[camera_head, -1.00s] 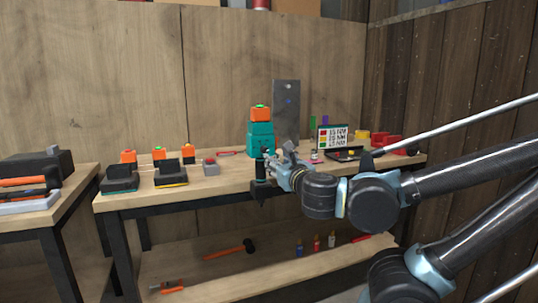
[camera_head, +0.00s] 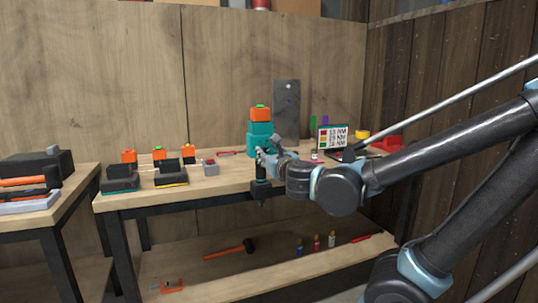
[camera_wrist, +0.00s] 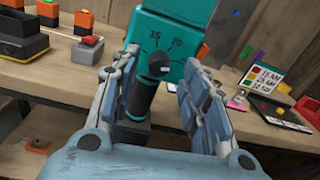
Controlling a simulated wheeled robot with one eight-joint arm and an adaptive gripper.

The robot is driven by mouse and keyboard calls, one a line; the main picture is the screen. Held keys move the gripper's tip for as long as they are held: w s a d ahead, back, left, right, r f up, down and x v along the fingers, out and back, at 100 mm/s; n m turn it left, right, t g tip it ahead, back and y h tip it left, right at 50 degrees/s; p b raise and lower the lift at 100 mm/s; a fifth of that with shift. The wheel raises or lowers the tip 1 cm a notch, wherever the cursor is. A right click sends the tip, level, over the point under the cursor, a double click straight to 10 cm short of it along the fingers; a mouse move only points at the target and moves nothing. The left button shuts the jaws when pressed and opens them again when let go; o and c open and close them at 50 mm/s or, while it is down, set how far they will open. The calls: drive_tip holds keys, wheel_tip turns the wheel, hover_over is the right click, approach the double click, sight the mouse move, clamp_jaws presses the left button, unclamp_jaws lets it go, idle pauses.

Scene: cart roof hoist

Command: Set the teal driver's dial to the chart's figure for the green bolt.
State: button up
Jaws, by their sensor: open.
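The teal driver (camera_head: 260,130) stands upright at the bench front, its orange battery with a green light on top. In the wrist view its teal face (camera_wrist: 180,38) shows the marks 15 and 20 around a black dial knob (camera_wrist: 157,66). I cannot tell the knob's setting. My gripper (camera_wrist: 160,62) is open, one finger on each side of the knob, with visible gaps. In the head view my gripper (camera_head: 267,155) is at the driver's front. The chart (camera_head: 332,138) has red, yellow and green rows; its figures are too small to read surely. I cannot identify the green bolt.
A grey upright panel (camera_head: 287,110) stands behind the driver. Chargers (camera_head: 171,177) with orange batteries and a grey box with a red button (camera_head: 211,168) are to the left. A dark tray (camera_wrist: 272,113) lies before the chart. A lower shelf (camera_head: 215,275) holds tools and small bottles.

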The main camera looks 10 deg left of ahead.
drive_tip(key=shift+x, duration=1.05)
drive_tip(key=shift+c, duration=0.3)
drive_tip(key=shift+d, duration=0.1)
clamp_jaws()
